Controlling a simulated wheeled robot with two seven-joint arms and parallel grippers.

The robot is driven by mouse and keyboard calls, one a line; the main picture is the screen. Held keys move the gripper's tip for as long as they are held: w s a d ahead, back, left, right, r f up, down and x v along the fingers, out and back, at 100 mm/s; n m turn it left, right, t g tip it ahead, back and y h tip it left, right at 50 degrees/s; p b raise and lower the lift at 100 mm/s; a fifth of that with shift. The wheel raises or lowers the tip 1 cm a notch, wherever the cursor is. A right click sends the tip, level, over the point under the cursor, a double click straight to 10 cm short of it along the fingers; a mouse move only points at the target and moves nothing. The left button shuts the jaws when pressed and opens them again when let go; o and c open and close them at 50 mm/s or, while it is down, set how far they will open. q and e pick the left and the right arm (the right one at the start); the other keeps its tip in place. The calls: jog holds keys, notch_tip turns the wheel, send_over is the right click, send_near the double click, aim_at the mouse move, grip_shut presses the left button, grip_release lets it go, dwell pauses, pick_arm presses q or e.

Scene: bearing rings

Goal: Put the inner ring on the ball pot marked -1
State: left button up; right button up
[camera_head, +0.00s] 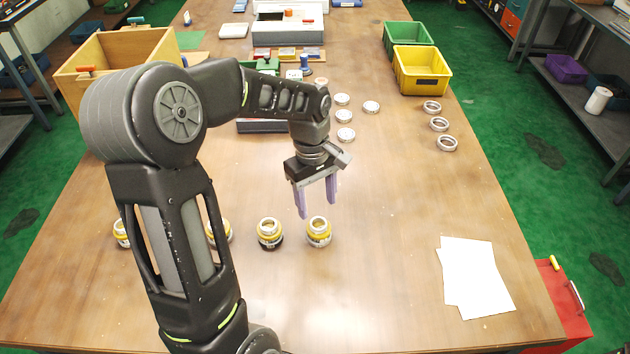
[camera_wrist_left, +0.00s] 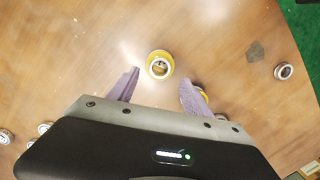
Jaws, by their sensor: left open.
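Several ball pots with yellow bands and silver tops stand in a row at the front of the table. One ball pot (camera_head: 319,232) is just below my left gripper (camera_head: 317,208), and another (camera_head: 270,233) is to its left. Two more are partly hidden by my left arm. No -1 mark can be read. My left gripper is open and empty, its purple fingers pointing down. In the left wrist view a yellow-banded pot (camera_wrist_left: 160,65) shows between the open fingertips (camera_wrist_left: 160,75). Loose silver rings (camera_head: 345,117) lie mid-table; I cannot tell which is the inner ring. My right gripper is out of view.
Several larger rings (camera_head: 439,124) lie in a row at the right. A yellow bin (camera_head: 421,82) and a green bin (camera_head: 408,33) stand behind them. A wooden box (camera_head: 80,70) is at the back left. White papers (camera_head: 478,285) lie front right. The centre right is clear.

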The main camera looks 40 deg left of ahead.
aim_at(315, 218)
pick_arm(q)
notch_tip(315, 218, up, 7)
jog(key=shift+a+f, duration=0.2)
jog(key=shift+a, duration=0.15)
dwell(0.7)
